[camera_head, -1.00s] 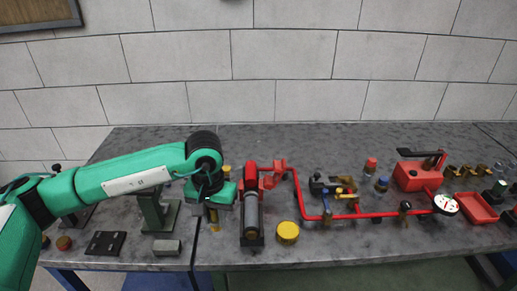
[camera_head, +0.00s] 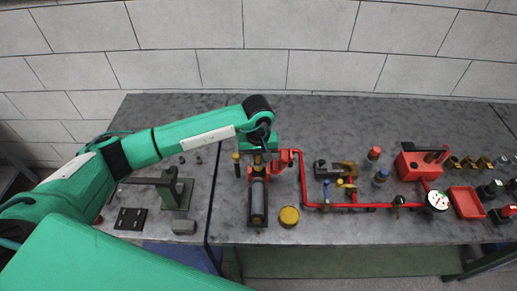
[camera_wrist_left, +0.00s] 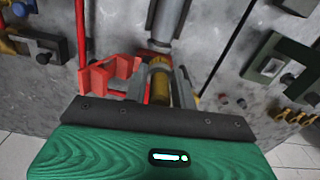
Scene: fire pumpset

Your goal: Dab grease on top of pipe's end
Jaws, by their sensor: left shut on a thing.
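A grey pipe (camera_head: 258,203) lies in a dark cradle on the table, its far end hidden under my left gripper in the head view. My left gripper (camera_head: 257,157) is over that far end. In the left wrist view, the fingers of my left gripper (camera_wrist_left: 161,88) are shut on a gold cylindrical tool (camera_wrist_left: 159,84), which lines up with the near end of the pipe (camera_wrist_left: 167,18). I cannot tell whether the tool touches the pipe. A yellow round tin (camera_head: 289,216) sits right of the cradle. My right gripper is not in view.
A red bracket (camera_head: 284,160) stands close to the right of my left gripper, joined to red piping (camera_head: 330,207). A yellow-topped post (camera_head: 237,158) stands just left of it. A green stand (camera_head: 178,190) is further left. The table behind is clear.

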